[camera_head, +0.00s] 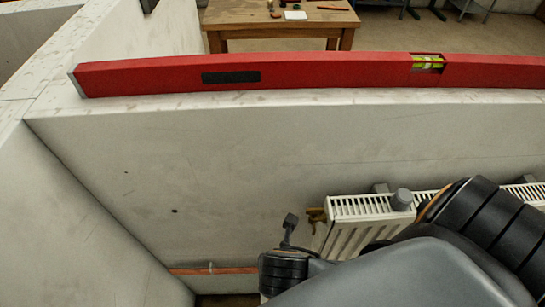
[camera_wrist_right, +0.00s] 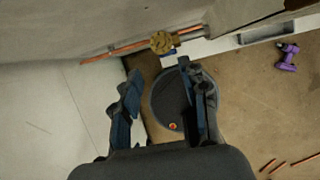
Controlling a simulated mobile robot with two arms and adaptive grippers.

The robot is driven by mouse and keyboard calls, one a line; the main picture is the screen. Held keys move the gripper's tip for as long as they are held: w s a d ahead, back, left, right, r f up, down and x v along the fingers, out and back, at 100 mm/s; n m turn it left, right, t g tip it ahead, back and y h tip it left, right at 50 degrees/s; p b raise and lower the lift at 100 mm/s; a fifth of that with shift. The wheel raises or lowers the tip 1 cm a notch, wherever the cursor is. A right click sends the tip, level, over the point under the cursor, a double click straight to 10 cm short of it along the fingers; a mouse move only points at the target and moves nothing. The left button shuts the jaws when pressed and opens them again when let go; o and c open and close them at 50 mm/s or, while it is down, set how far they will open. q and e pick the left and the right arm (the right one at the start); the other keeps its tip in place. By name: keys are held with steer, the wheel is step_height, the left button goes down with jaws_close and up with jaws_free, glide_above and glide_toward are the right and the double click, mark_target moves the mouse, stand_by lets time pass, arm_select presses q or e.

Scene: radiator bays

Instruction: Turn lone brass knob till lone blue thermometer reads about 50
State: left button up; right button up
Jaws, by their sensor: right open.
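In the right wrist view a brass knob (camera_wrist_right: 163,42) sits on a copper pipe at the foot of the pale wall. A small blue piece (camera_wrist_right: 172,52) shows just below it; I cannot tell whether it is the thermometer, and no reading is legible. My right gripper (camera_wrist_right: 158,70) is open and empty, its fingers apart on either side below the knob, not visibly touching it. In the head view a brass-coloured fitting (camera_head: 316,215) shows at the radiator's left end, partly hidden. My left gripper is out of view.
A red spirit level (camera_head: 330,72) lies on the wall top. A white radiator (camera_head: 350,238) with a grey cap (camera_head: 402,199) stands below. A wooden table (camera_head: 280,20) is behind. A purple tool (camera_wrist_right: 287,57) and copper pieces (camera_wrist_right: 305,159) lie on the brown floor.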

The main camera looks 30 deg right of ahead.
steer(key=p+x, duration=0.1)
steer(key=x, duration=1.1)
steer(key=shift+f, duration=0.25)
jaws_close()
